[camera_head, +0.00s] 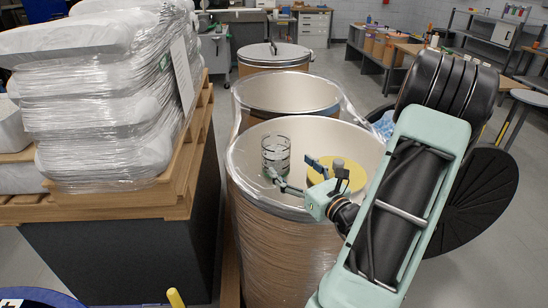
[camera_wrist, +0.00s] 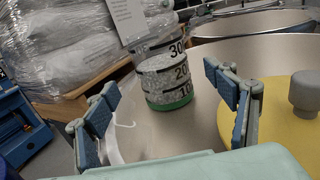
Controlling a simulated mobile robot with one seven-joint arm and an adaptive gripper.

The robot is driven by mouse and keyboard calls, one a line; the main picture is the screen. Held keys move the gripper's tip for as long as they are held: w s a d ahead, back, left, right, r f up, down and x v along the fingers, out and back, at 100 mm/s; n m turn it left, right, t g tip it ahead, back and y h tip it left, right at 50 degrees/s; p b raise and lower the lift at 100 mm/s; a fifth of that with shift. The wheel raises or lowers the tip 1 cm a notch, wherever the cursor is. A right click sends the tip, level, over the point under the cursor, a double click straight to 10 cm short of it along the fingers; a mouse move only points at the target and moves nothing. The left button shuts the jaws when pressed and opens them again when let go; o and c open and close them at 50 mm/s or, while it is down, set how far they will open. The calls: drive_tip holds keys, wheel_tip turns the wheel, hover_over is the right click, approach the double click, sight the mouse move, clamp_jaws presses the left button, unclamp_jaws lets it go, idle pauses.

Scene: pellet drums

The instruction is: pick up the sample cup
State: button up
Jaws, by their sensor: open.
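The sample cup (camera_head: 276,155) is a clear cylinder with dark bands, at the left inside the nearest drum (camera_head: 240,190) in the head view. In the wrist view the cup (camera_wrist: 168,78) shows a green base, marks of 10, 20 and 30, and clear grainy contents. It looks slightly tilted there. What it rests on is not clear. My gripper (camera_head: 291,168) is open and empty, its fingers toward the cup. In the wrist view my gripper (camera_wrist: 163,85) has blue-padded fingers spread, one on each side of the cup's outline, with the cup beyond them and apart.
A yellow disc (camera_wrist: 285,130) with a grey knob (camera_wrist: 303,92) lies in the drum, right of my gripper. Two more drums (camera_head: 285,92) stand behind. A wooden pallet (camera_head: 150,205) with wrapped white sacks (camera_head: 100,110) is close on the left. Shelving (camera_head: 490,40) stands at the back right.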

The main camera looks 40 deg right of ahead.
sight(283, 159)
drive_tip(key=w, duration=0.2)
drive_tip(key=w+p, duration=0.1)
drive_tip(key=w, duration=0.5)
drive_tip(key=shift+d+f+p, duration=0.25)
drive_tip(key=shift+d+p, duration=0.1)
drive_tip(key=shift+p, duration=0.05)
drive_tip(key=c, duration=1.3)
drive_tip(key=shift+c, duration=0.9)
drive_tip(key=shift+r, duration=0.2)
